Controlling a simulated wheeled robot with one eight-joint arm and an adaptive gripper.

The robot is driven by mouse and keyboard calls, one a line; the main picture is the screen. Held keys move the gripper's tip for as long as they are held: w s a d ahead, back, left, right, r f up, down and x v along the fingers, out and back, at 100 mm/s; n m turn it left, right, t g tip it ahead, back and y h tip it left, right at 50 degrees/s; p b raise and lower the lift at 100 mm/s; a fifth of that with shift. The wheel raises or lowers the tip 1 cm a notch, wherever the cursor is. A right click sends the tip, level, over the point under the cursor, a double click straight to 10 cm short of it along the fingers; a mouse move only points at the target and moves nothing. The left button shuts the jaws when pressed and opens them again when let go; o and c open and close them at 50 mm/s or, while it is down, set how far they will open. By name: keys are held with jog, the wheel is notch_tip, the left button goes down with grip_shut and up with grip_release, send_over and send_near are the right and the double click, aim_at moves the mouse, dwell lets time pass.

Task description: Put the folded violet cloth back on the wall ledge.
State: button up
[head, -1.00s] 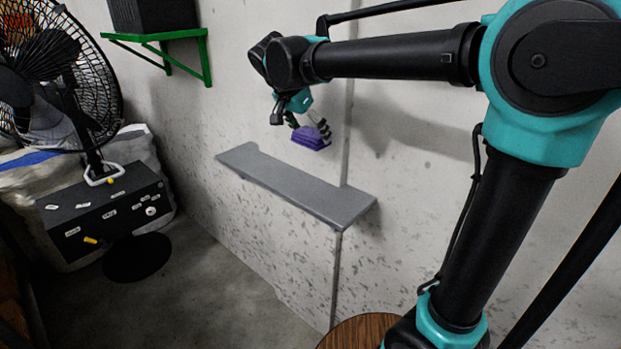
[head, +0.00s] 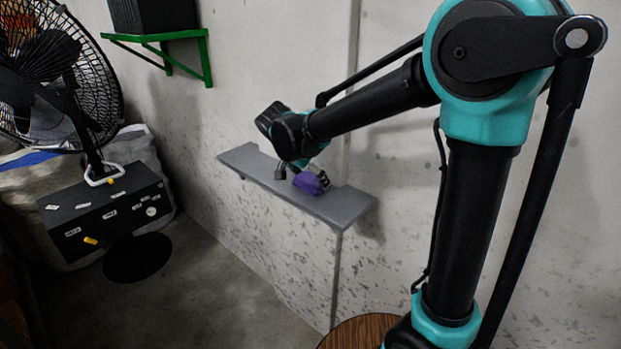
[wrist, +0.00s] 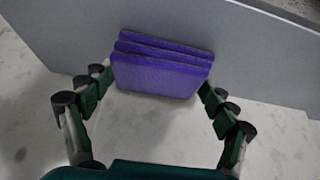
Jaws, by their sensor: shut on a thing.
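The folded violet cloth (head: 307,184) is a small stack of layers. In the head view it appears at the middle of the grey wall ledge (head: 347,206), low against its top. In the wrist view the cloth (wrist: 160,75) sits between the two fingers of my gripper (wrist: 157,82), which is shut on its sides. There the cloth overlaps one long edge of the ledge (wrist: 70,32). I cannot tell whether it touches the ledge. My gripper (head: 302,181) partly hides the cloth in the head view.
The ledge is bare on both sides of the cloth. A green bracket shelf (head: 190,37) with a dark box (head: 152,15) is up on the left. A fan (head: 50,75), a black box (head: 105,210) and a round wooden top (head: 352,332) stand lower down.

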jog(key=o, duration=0.9)
jog(key=v, duration=1.2)
jog(key=shift+a, duration=0.1)
